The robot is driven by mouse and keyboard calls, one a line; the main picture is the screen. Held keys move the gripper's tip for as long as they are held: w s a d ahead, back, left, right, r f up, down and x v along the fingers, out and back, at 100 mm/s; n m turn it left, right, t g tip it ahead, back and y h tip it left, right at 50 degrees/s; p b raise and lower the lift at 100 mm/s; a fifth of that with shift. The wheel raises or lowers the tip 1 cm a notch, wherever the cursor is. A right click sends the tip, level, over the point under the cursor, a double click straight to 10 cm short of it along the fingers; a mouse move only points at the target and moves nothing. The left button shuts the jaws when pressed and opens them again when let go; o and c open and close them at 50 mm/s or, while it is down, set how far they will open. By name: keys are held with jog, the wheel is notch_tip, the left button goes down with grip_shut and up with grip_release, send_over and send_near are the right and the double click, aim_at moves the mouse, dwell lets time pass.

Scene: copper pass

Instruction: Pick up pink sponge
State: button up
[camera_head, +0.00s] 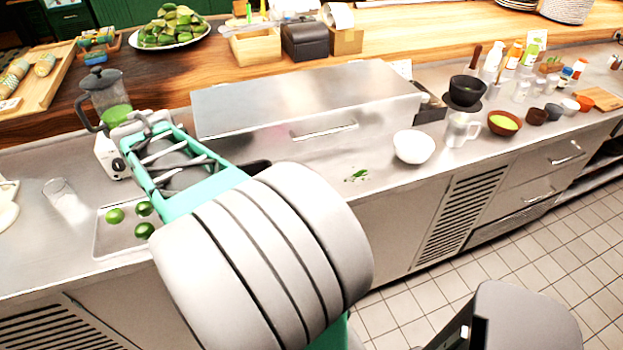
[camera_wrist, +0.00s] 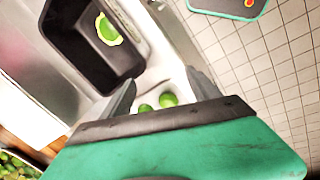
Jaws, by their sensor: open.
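I see no pink sponge in either view. My gripper (camera_wrist: 160,78) is open in the wrist view, its two grey fingers spread apart with nothing held between them. Several limes lie in a shallow tray (camera_head: 101,240) on the steel counter in the head view. Two limes (camera_wrist: 168,99) show between the fingers in the wrist view, beyond the jaws. In the head view my arm reaches over the left part of the counter and hides what is behind it; the fingertips cannot be made out there.
A blender (camera_head: 106,100) stands left of my arm, and a clear glass (camera_head: 64,197) stands farther left. A white bowl (camera_head: 414,146) and green leaves (camera_head: 357,175) lie to the right. A black bin (camera_wrist: 85,50) holds a green piece with a yellowish edge.

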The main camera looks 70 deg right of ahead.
jog(key=o, duration=0.3)
jog(key=s+d, duration=0.2)
jog(key=d, duration=0.2)
jog(key=s+d+n+g+p, duration=0.1)
jog(key=s+d, duration=0.1)
jog(key=d, duration=0.3)
jog(key=s+d+r+n+g, duration=0.1)
jog(key=d, duration=0.3)
jog(key=shift+s+d+p, duration=0.15)
jog(key=shift+s+p, duration=0.25)
jog(key=o, duration=0.3)
jog(key=s+d+n+g+p, duration=0.1)
jog(key=s+d+n, duration=0.1)
jog(key=s+d, duration=0.5)
jog(key=shift+d+f, duration=0.25)
jog(key=shift+d, duration=0.1)
jog(key=shift+n, duration=0.4)
jog(key=x, duration=0.5)
jog(key=s+p+x, duration=0.1)
jog(key=x, duration=0.1)
jog(key=shift+d, duration=0.25)
jog(key=shift+d+f, duration=0.1)
jog(key=shift+f, duration=0.25)
